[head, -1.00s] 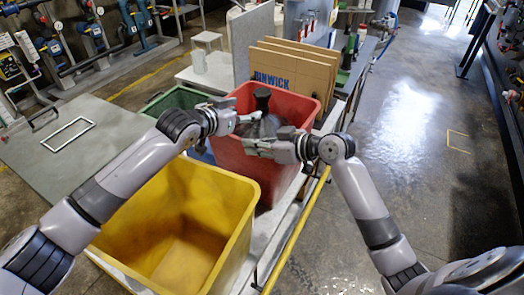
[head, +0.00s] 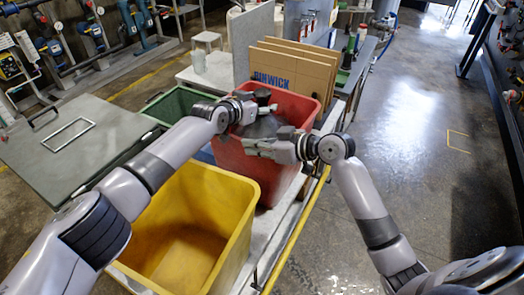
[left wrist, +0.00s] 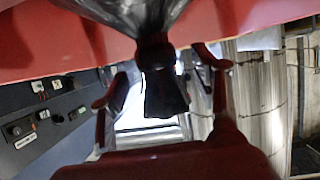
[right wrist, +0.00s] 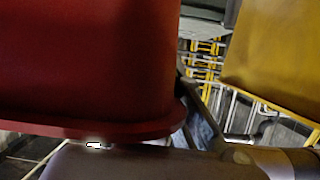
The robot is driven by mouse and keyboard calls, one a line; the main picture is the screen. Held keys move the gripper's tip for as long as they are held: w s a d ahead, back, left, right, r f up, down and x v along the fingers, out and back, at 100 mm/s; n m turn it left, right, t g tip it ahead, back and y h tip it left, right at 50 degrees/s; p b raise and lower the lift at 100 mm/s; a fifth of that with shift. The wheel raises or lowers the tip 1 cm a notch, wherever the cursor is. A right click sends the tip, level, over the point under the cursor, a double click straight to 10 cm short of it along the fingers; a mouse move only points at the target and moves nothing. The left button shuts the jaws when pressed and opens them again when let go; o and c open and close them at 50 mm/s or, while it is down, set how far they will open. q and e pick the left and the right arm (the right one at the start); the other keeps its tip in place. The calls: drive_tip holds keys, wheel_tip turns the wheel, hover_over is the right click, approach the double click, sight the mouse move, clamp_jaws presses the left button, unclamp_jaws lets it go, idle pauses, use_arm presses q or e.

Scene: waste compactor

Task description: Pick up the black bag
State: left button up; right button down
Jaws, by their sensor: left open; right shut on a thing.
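The black bag (head: 264,127) sits in the red bin (head: 297,112), its gathered neck upward. My left gripper (head: 254,104) is open at the bag's neck. In the left wrist view, the tied neck and loose top of the bag (left wrist: 163,88) lie between the two spread fingers of my left gripper (left wrist: 163,85). My right gripper (head: 260,147) is shut at the near rim of the red bin, and its fingertips are partly hard to make out. The right wrist view shows the outer wall of the red bin (right wrist: 90,65) close up, with no fingertips clear.
A yellow bin (head: 190,225) stands in front of the red one, and a green bin (head: 178,103) behind to the left. Flat cardboard (head: 293,70) stands behind the red bin. A yellow rail (head: 297,232) runs along the right side. The floor to the right is clear.

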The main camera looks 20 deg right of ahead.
use_arm(q)
drive_tip(key=shift+d, duration=0.1)
drive_tip(key=shift+c, duration=0.2)
clamp_jaws()
idle(0.6)
drive_tip(key=shift+w+r, duration=0.15)
idle(0.4)
